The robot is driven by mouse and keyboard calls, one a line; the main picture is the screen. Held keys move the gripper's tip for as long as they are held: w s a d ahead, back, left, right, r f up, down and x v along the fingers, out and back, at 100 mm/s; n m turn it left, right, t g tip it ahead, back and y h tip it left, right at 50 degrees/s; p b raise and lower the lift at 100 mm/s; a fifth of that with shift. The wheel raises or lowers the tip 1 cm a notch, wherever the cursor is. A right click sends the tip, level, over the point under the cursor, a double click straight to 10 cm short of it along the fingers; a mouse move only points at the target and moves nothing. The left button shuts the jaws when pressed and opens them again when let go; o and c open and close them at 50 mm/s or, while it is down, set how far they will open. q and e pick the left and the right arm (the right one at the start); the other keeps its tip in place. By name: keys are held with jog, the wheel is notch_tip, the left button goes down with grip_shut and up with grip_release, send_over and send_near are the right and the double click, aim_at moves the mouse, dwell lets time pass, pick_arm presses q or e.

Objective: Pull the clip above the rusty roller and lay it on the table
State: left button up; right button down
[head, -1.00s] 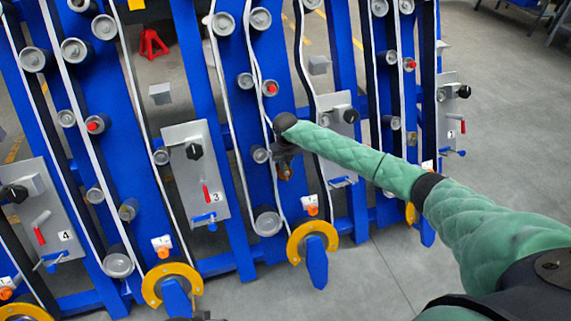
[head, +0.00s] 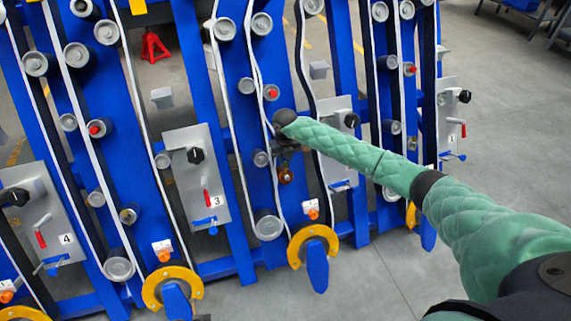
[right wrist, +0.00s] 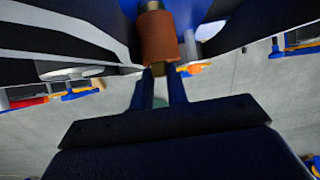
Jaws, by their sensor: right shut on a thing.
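The rusty roller (head: 286,176) sits on a blue chassis panel in the middle of the head view. It shows as an orange-brown cylinder (right wrist: 158,38) at the top of the right wrist view. My right gripper (head: 287,147) is just above the roller in the head view. In the right wrist view its two fingers (right wrist: 160,88) are close together, shut on a small brass-brown piece, the clip (right wrist: 158,70), at the roller's end. The clip is mostly hidden by the fingers, and in the head view by the gripper. My left gripper is not seen.
Blue panels carry grey rollers, white belts and a grey plate marked 3 (head: 196,178). A grey roller (head: 261,158) is close left of my gripper. Yellow half-rings (head: 313,247) stick out below. Bare grey floor (head: 385,275) lies at lower right. No table surface is identifiable.

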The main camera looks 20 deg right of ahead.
jog(key=shift+w+r, duration=0.55)
jog(key=shift+r, duration=0.35)
jog(key=shift+w+r, duration=0.5)
jog(key=shift+r, duration=0.4)
